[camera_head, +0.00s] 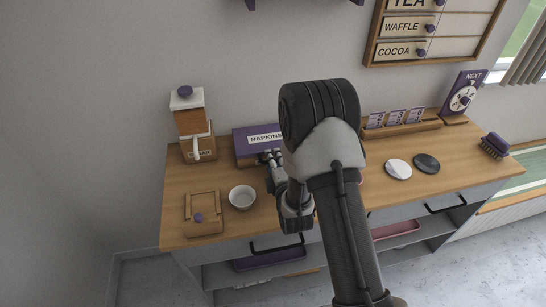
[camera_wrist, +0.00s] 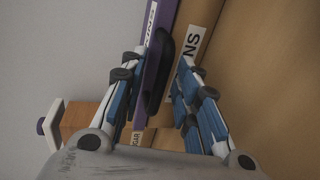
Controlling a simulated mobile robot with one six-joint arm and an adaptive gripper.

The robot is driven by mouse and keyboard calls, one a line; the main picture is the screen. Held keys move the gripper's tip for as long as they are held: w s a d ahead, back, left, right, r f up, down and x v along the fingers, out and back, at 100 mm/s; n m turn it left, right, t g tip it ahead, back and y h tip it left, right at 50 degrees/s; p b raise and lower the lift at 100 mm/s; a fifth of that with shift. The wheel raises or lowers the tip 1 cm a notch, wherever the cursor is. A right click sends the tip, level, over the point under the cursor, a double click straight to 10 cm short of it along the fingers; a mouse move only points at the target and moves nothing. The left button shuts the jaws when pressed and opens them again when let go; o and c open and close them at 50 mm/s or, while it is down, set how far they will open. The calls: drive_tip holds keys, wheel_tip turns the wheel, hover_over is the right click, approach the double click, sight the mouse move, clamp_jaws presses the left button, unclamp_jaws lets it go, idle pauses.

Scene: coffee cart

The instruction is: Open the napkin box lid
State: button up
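The napkin box (camera_head: 243,154) stands against the wall on the counter, with a purple lid (camera_head: 242,134) labelled NAPKINS. My arm hides its right part. The lid looks shut. In the wrist view, the purple lid (camera_wrist: 161,18) runs up the picture, with a dark handle (camera_wrist: 156,75) on it. My gripper (camera_head: 268,157) is at the front of the box. In the wrist view, my gripper (camera_wrist: 163,62) is open, its two fingers on either side of the handle. The left finger is close to the handle; I cannot tell whether it touches. A gap shows on the right.
A wooden dispenser (camera_head: 190,122) stands left of the box.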

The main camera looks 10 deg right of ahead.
drive_tip(key=shift+s, duration=0.1)
clamp_jaws()
idle(0.7)
